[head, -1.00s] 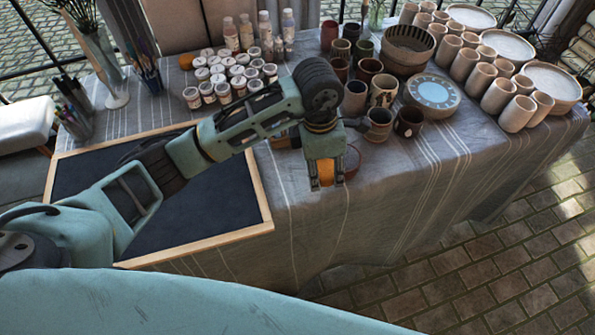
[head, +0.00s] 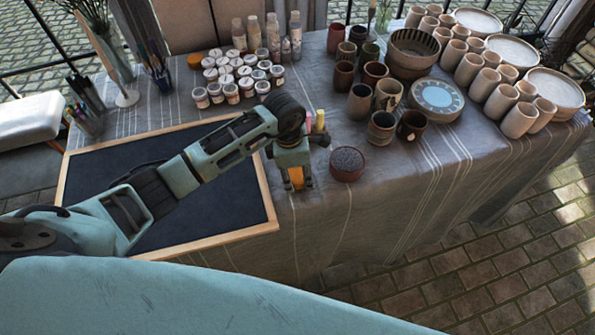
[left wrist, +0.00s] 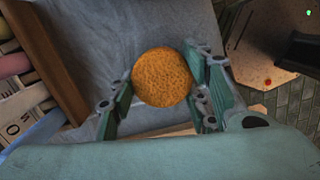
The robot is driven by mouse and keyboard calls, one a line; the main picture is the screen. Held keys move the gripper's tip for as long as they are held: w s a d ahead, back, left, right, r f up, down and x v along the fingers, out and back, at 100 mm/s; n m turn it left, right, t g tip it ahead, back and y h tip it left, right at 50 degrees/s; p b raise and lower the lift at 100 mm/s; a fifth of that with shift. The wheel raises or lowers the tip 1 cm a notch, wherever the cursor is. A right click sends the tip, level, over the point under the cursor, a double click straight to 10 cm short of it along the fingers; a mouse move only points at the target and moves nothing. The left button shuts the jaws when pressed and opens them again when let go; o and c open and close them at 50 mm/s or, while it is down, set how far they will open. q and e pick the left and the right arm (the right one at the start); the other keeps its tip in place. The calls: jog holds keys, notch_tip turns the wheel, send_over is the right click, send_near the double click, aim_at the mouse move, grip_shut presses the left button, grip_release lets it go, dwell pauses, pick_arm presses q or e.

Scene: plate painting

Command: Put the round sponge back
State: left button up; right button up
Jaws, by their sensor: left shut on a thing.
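The round orange sponge (left wrist: 161,77) sits between the two fingers of my left gripper in the left wrist view. In the head view only a strip of the sponge (head: 296,177) shows between the fingers. My left gripper (head: 298,187) is shut on it, pointing down over the grey cloth just right of the framed black board (head: 110,185). Whether the sponge touches the cloth is hard to tell. My right gripper is not in view.
A round dark-topped pot (head: 348,163) stands just right of the gripper. Cups (head: 382,127) and a blue-topped round piece (head: 436,97) stand farther right. Paint jars (head: 232,92) are behind the board. The front cloth is clear.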

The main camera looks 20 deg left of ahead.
aim_at(293, 173)
pick_arm(q)
jog(key=shift+f, duration=0.15)
jog(key=o, duration=1)
jog(key=shift+r, duration=0.35)
jog(key=shift+s+a+r+b, duration=0.1)
jog(key=shift+a+r+b, duration=0.2)
jog(key=shift+r, duration=1.65)
jog(key=shift+s+a+r+b, duration=0.15)
jog(key=shift+r+b, duration=0.3)
jog(key=shift+r, duration=1.45)
jog(key=shift+s+a+r+b, duration=0.1)
jog(key=shift+a+r+b, duration=0.2)
jog(key=shift+r, duration=1.65)
